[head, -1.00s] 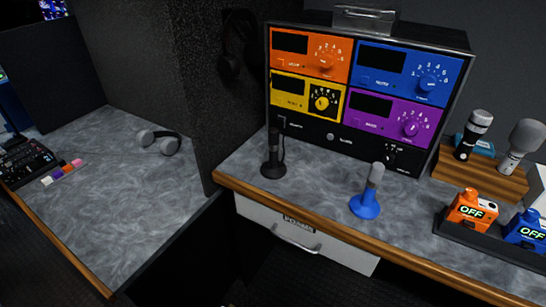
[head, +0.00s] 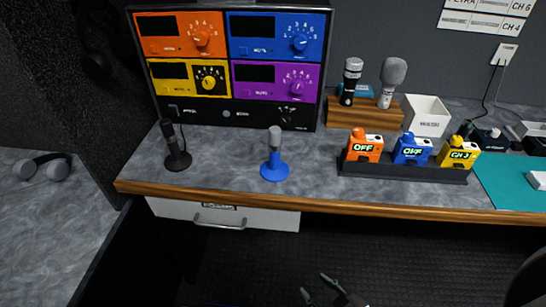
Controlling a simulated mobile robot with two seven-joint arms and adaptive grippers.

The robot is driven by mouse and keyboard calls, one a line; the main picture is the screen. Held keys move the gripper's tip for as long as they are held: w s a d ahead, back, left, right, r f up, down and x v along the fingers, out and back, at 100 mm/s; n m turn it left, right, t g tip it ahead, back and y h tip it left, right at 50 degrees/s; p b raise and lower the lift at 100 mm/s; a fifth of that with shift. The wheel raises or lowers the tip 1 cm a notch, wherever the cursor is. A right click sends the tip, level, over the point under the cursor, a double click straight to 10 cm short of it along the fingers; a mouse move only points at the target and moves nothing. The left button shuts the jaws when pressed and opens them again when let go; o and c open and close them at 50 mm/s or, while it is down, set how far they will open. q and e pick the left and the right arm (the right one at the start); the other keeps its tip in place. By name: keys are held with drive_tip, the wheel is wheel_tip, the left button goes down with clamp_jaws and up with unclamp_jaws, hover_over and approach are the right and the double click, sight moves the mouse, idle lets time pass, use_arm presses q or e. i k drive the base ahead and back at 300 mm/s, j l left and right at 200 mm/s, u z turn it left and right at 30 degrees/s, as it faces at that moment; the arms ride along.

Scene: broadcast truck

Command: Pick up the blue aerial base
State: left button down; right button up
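The blue aerial base (head: 274,172) stands upright on the grey desk (head: 225,150) in the head view, near its wooden front edge. It has a round blue foot and a grey upright tip. Nothing touches it. My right gripper (head: 318,286) shows at the bottom of the head view, low over the dark floor and below the desk front. Its two fingers are spread, with nothing between them. It is well apart from the blue base. My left gripper is not in view.
A black aerial base (head: 178,158) stands left of the blue one. Behind is a rack of coloured radio panels (head: 235,70). To the right, a dark tray (head: 400,172) holds orange, blue and yellow packs. A drawer (head: 225,213) is below the desk edge.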

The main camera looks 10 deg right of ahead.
sight(274, 169)
drive_tip(key=k+l+u, duration=0.25)
drive_tip(key=k+l, duration=0.15)
drive_tip(key=k+l+u, duration=0.2)
drive_tip(key=k, duration=0.35)
drive_tip(key=i, duration=0.55)
drive_tip(key=j, duration=0.05)
